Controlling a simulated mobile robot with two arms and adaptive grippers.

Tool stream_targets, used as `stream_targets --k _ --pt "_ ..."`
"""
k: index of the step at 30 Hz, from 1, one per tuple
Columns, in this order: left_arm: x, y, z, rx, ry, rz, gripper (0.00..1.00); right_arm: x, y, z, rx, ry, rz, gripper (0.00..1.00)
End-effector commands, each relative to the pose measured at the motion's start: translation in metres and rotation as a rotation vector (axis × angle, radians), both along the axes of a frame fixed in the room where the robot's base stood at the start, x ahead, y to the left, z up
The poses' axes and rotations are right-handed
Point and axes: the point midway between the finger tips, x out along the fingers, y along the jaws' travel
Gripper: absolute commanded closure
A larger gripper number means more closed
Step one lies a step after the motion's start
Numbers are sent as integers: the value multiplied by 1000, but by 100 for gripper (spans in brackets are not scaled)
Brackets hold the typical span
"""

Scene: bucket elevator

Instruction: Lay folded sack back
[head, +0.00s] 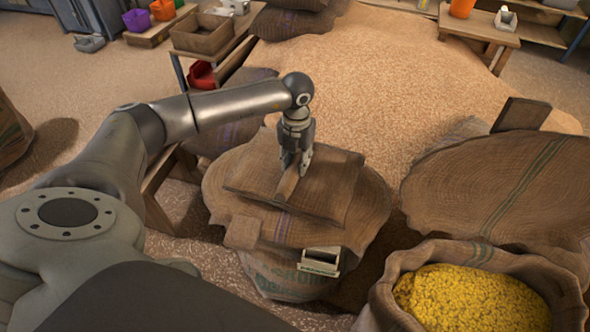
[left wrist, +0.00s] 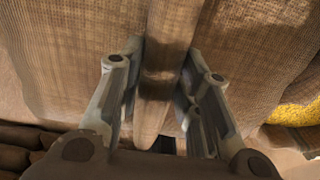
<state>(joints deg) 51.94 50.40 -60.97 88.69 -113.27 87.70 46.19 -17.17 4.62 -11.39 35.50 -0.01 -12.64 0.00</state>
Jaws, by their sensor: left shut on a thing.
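The folded sack (head: 335,188) is a flat brown burlap piece on top of a full sack (head: 225,200) in the middle of the head view. My left gripper (head: 292,168) points down onto it and is shut on a raised fold of its cloth. In the left wrist view the fold (left wrist: 168,40) stands between the two fingers of the gripper (left wrist: 163,85). Whether the folded sack fully rests on the sack below cannot be told. My right gripper is not in view.
An open sack (head: 400,265) of yellow grains (head: 472,298) stands at the lower right. A wide burlap sack (head: 450,190) lies behind it. A small pale box (head: 320,262) is at the front of the middle sack. Loose grain (head: 370,70) covers the floor behind.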

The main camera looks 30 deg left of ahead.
Motion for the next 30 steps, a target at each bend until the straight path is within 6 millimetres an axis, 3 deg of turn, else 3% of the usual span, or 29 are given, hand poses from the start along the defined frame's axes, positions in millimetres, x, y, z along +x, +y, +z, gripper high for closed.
stream_targets --k 5,12,26,27,30 --pt "4 4 -7 -1 -3 1 100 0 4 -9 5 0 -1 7" --pt "6 6 -38 -2 -3 0 100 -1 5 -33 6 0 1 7" --pt "6 6 -43 -1 -2 0 100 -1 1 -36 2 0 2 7" --pt "5 6 -43 -1 0 0 64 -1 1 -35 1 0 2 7" --pt "5 6 -43 -1 0 -1 52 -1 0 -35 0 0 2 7"
